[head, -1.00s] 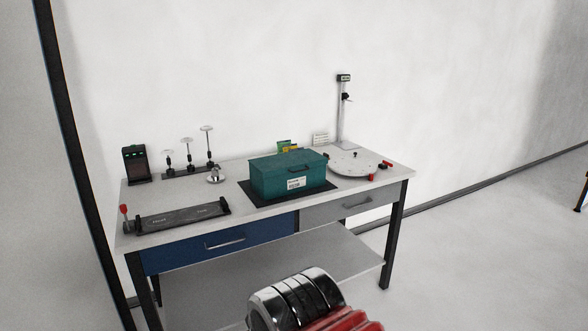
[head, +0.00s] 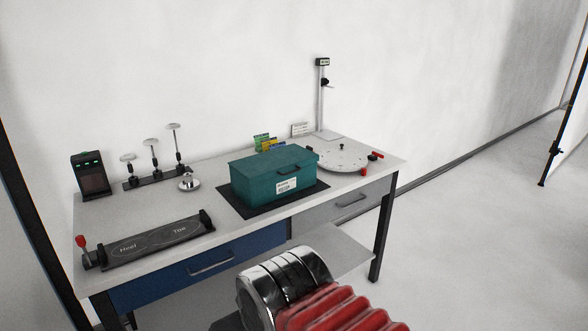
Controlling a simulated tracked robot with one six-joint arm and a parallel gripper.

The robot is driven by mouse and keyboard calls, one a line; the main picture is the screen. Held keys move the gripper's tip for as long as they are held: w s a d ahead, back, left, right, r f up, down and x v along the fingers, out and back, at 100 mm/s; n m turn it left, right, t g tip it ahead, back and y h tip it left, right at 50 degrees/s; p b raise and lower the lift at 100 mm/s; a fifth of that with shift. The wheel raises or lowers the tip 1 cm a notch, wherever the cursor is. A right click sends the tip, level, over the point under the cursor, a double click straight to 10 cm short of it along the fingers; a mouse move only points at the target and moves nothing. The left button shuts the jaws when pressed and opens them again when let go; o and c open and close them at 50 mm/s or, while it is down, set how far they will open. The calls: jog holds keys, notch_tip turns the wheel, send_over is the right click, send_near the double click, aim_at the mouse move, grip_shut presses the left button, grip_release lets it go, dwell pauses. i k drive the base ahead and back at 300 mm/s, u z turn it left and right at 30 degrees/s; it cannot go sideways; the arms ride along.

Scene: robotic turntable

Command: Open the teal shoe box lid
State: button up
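The teal shoe box (head: 258,189) stands on a black mat (head: 236,206) on the workbench, with a white label on its front. Its teal lid (head: 262,161) is shut on top and has a small dark handle (head: 289,169) toward its right side. In the head view, part of my arm shows at the bottom middle, below and in front of the bench. My gripper is not in view.
The grey bench top (head: 215,222) holds a round turntable (head: 340,160), a post (head: 321,100), a black gauge bar (head: 150,239), several round-topped stands (head: 152,165) and a dark device (head: 90,173). A blue drawer (head: 200,268) and a grey drawer (head: 345,203) are shut. Open floor lies right.

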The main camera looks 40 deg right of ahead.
aim_at(261, 167)
jog(key=z, duration=0.3)
jog(key=i, duration=1.45)
jog(key=z, duration=0.3)
